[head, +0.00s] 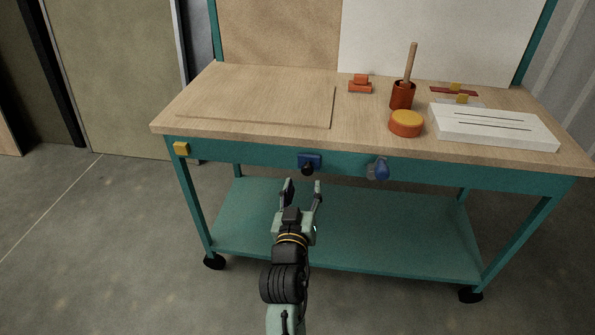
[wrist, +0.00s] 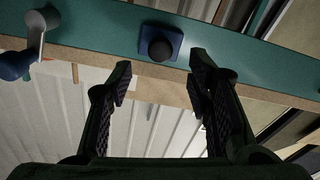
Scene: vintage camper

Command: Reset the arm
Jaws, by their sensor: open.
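My gripper (head: 303,190) is open and empty in the head view, in front of the workbench's front rail and over the lower shelf. In the wrist view its two fingers (wrist: 160,75) stand apart with nothing between them. A blue plate with a dark round knob (head: 308,164) is on the teal front rail, just beyond the fingertips. The same knob shows in the wrist view (wrist: 160,47), between and beyond the fingers, apart from them.
The workbench top (head: 230,85) carries an orange-topped round tub (head: 406,123), a red cup (head: 402,96) with a wooden handle, a small orange block (head: 360,86) and a white slotted block (head: 493,127). A blue lever (head: 378,168) and yellow block (head: 181,149) are on the rail. Left floor is clear.

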